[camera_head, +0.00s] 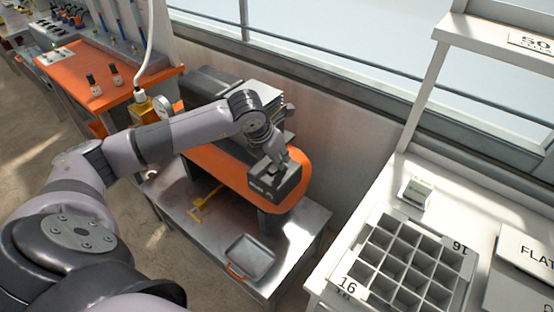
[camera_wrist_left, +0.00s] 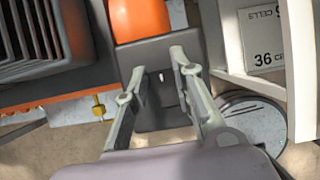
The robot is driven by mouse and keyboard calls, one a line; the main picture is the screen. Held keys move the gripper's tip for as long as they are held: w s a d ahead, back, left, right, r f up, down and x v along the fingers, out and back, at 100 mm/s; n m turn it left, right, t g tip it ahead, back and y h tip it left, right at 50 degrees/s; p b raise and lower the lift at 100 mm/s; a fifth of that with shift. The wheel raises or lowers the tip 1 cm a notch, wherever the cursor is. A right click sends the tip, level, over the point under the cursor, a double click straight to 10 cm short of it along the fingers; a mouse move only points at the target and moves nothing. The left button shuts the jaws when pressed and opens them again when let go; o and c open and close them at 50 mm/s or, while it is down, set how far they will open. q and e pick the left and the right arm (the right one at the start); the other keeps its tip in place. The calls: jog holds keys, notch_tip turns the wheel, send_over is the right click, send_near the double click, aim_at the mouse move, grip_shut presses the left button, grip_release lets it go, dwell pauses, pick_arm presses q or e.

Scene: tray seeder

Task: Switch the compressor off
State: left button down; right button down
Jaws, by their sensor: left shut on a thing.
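The compressor looks to be the orange rounded body (camera_head: 215,170) on a metal bench, with a dark box (camera_head: 262,196) carrying light lettering at its near right end. My left gripper (camera_head: 283,163) is at the top of this box. In the left wrist view the gripper (camera_wrist_left: 158,70) has a finger on each side of a dark part of the box (camera_wrist_left: 150,48), with a small pale mark between the tips. It is shut on the box; which part it holds is hard to tell. The orange body (camera_wrist_left: 140,18) shows beyond. My right gripper is out of view.
A grey tray (camera_head: 250,257) lies on the bench's near end, beside a yellow handle (camera_head: 200,210). A gauge (camera_head: 163,108) stands behind my forearm. A wall runs behind.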

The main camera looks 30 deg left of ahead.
pick_arm(q)
jog(key=c, duration=1.4)
grip_release()
jog(key=shift+o, duration=0.2)
jog(key=v, duration=1.2)
